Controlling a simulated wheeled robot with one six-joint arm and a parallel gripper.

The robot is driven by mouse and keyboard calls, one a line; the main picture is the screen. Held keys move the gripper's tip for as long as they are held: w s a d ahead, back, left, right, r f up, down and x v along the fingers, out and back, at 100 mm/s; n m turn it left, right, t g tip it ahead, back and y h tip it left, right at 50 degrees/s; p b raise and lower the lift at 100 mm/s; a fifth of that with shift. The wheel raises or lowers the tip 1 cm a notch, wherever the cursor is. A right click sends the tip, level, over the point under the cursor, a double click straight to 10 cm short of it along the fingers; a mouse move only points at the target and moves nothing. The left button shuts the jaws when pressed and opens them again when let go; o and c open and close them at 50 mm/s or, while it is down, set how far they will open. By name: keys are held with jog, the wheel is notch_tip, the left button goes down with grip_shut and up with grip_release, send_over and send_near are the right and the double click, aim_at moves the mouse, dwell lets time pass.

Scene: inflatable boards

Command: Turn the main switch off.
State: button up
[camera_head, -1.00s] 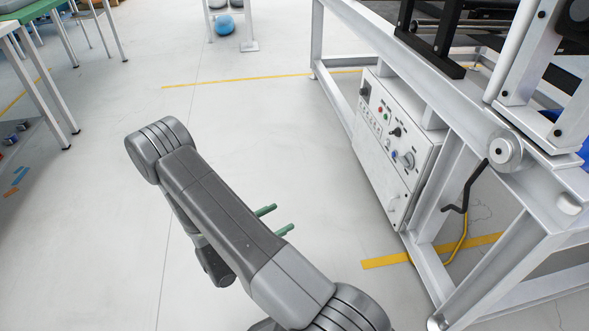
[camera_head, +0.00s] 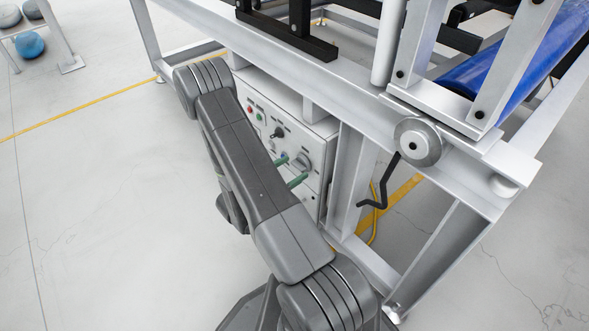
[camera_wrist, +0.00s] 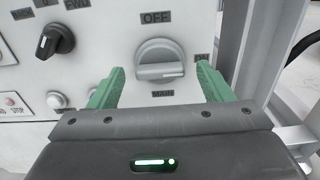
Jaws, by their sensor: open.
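The main switch (camera_wrist: 160,52) is a grey rotary knob on a white control panel (camera_wrist: 105,30). OFF is printed above it and MAIN below; a small label on its right is partly hidden by a finger. Its grip bar lies level, across the picture. It also shows in the head view (camera_head: 303,160). My gripper (camera_wrist: 159,76) is open, with one green finger on each side of the knob and a gap on both sides. In the head view my gripper (camera_head: 294,168) is close to the panel; contact cannot be told.
A black selector knob (camera_wrist: 56,42) marked FWD is left of the switch, with push buttons (camera_wrist: 14,104) lower left. The panel sits in a metal frame (camera_head: 355,180) with a leg on its right. A crank handle (camera_head: 385,185) hangs nearby.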

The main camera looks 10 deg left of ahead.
jog(key=shift+x, duration=0.9)
jog(key=c, duration=1)
